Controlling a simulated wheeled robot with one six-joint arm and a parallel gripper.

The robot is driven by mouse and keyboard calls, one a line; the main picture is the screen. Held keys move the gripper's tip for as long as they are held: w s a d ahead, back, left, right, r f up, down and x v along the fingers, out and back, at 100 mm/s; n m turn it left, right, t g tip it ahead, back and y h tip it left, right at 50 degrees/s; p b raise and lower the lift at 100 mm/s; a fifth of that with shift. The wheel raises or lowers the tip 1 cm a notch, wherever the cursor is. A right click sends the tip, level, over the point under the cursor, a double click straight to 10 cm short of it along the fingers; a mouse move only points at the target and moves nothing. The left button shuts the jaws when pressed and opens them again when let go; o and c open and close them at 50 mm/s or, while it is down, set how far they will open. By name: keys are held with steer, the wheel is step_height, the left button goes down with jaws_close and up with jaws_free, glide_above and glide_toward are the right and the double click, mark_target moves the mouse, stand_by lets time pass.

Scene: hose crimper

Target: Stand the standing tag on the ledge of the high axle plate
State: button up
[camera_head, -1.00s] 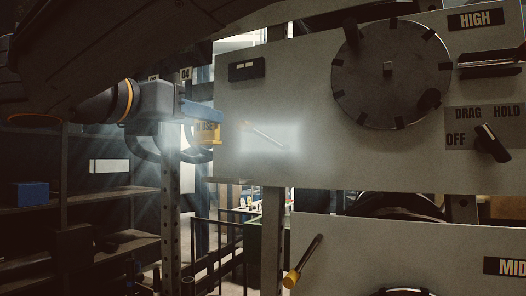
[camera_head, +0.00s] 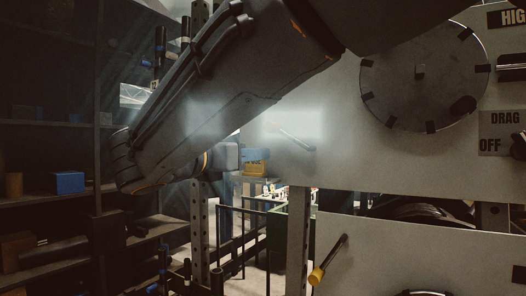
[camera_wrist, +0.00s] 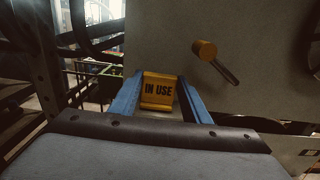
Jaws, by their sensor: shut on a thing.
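The yellow standing tag, marked IN USE, sits between the blue fingers of my gripper (camera_wrist: 158,92) in the wrist view, with its lettering (camera_wrist: 158,89) upright. In the head view my gripper (camera_head: 257,162) holds the yellow tag (camera_head: 254,169) in front of the left edge of the high axle plate (camera_head: 350,165). The tag is below the level of the plate's dial (camera_head: 415,85). I see no ledge now; the plate's upper left part is hidden behind my arm.
A lever (camera_head: 292,138) sticks out of the high plate close right of my gripper. A yellow-ended lever (camera_head: 317,274) is on the lower plate (camera_head: 400,260). A metal post (camera_head: 200,230) and dark shelves (camera_head: 75,205) stand at the left.

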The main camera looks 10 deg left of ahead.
steer(key=shift+w+f, duration=0.1)
steer(key=shift+f, duration=0.05)
steer(key=shift+f, duration=0.2)
steer(key=o, duration=1)
steer(key=shift+r, duration=0.1)
steer(key=shift+r, duration=0.2)
steer(key=b+v, duration=0.2)
steer(key=v, duration=1)
steer(key=shift+f+b, duration=0.1)
steer(key=shift+b, duration=0.3)
